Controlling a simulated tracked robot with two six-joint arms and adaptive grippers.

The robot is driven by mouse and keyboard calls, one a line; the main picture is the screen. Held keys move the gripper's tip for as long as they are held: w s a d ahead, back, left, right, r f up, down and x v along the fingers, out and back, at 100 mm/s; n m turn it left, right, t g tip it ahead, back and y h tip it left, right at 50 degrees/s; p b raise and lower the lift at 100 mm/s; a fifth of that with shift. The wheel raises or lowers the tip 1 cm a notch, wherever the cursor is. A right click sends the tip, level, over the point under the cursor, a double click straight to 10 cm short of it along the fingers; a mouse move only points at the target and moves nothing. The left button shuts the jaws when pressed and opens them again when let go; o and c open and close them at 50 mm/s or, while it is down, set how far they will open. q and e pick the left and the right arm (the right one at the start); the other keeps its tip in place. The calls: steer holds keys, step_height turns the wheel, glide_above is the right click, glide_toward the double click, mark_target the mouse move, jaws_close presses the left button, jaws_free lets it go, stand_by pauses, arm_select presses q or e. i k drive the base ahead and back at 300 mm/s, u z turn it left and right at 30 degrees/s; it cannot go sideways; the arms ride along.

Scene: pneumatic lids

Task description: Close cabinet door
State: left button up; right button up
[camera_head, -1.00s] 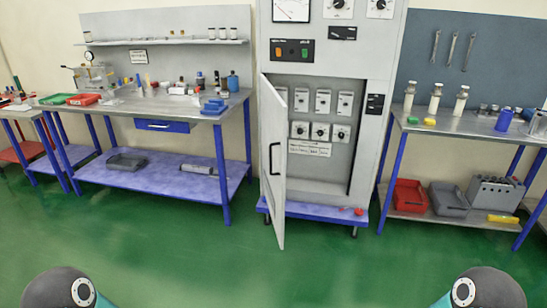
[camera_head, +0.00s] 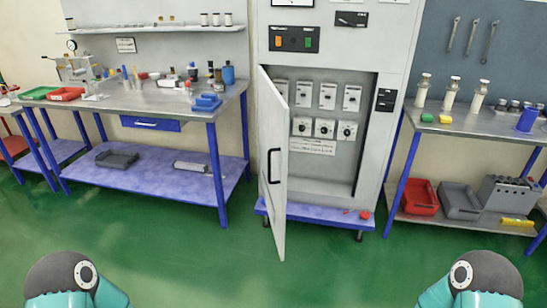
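The grey cabinet (camera_head: 388,60) stands in the middle on a blue wheeled base. Its door (camera_head: 272,205) is hinged at the left and stands wide open toward me, seen almost edge-on. A black handle (camera_head: 274,166) is on the door. Inside, the cabinet shows several switches and dials (camera_head: 325,130). Parts of my two arms show at the bottom left and bottom right corners, apart from the door. Neither gripper is in the picture.
A workbench (camera_head: 150,103) with tools and trays is at the left. Another bench (camera_head: 470,126) with bins below is at the right. The green floor (camera_head: 180,250) before the cabinet is clear. Small red items (camera_head: 364,215) lie on the cabinet's base.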

mark_target(274, 112)
steer(key=z, duration=0.1)
steer(key=i, duration=0.15)
steer(key=u, duration=0.15)
steer(key=k, duration=1.1)
steer(key=u, duration=0.6)
steer(key=i, duration=1.85)
